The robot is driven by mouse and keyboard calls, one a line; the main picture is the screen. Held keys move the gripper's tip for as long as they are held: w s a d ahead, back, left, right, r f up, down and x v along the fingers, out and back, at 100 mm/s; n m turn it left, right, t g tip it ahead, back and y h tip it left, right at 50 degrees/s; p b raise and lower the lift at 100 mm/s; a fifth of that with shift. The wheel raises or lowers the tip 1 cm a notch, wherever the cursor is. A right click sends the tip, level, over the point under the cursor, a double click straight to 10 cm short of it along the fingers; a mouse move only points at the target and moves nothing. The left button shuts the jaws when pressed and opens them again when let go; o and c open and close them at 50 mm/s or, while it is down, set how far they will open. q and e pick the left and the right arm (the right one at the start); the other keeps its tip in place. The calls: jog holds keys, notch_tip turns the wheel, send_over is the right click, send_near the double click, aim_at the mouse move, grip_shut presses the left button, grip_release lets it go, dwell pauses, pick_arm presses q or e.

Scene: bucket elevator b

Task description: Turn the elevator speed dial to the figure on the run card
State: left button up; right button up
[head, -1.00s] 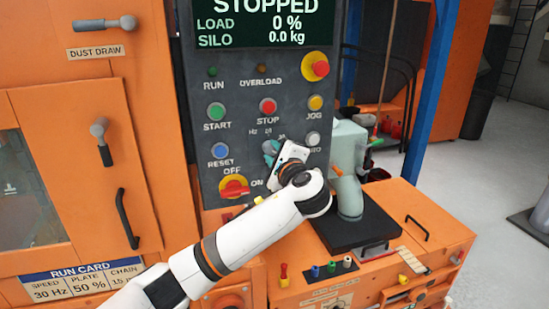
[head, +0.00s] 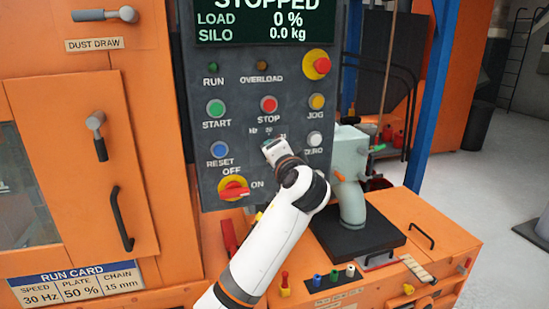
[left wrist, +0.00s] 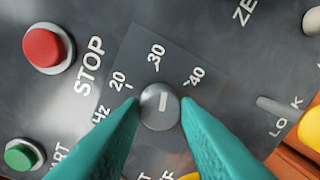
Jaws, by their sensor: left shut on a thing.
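The grey speed dial (left wrist: 160,108) sits on the dark panel, with the figures 20, 30 and 40 around it and an Hz mark. Its white pointer line points roughly at 30, perhaps slightly towards 40. My left gripper (left wrist: 159,106) has its teal fingers closed on both sides of the dial. In the head view the left gripper (head: 270,148) is against the panel below the STOP button and hides the dial. The run card (head: 72,283) at lower left reads speed 30 Hz, plate 50 %, chain 15 mm. My right gripper is out of view.
The STOP button (head: 268,104), JOG button (head: 317,101), ZERO button (head: 314,139) and RESET button (head: 219,150) surround the dial. A red-handled OFF/ON switch (head: 233,189) is below left. The display (head: 249,22) reads STOPPED, load 0 %, silo 0.0 kg.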

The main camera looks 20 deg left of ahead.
pick_arm(q)
jog(key=shift+f+n+b, duration=0.25)
jog(key=shift+n+b, duration=0.15)
jog(key=shift+n, duration=0.6)
jog(key=o, duration=0.7)
jog(key=shift+o, duration=1.4)
jog(key=shift+r, duration=0.15)
jog(key=shift+s, duration=0.15)
jog(key=b+v, duration=0.1)
jog(key=v, duration=1.1)
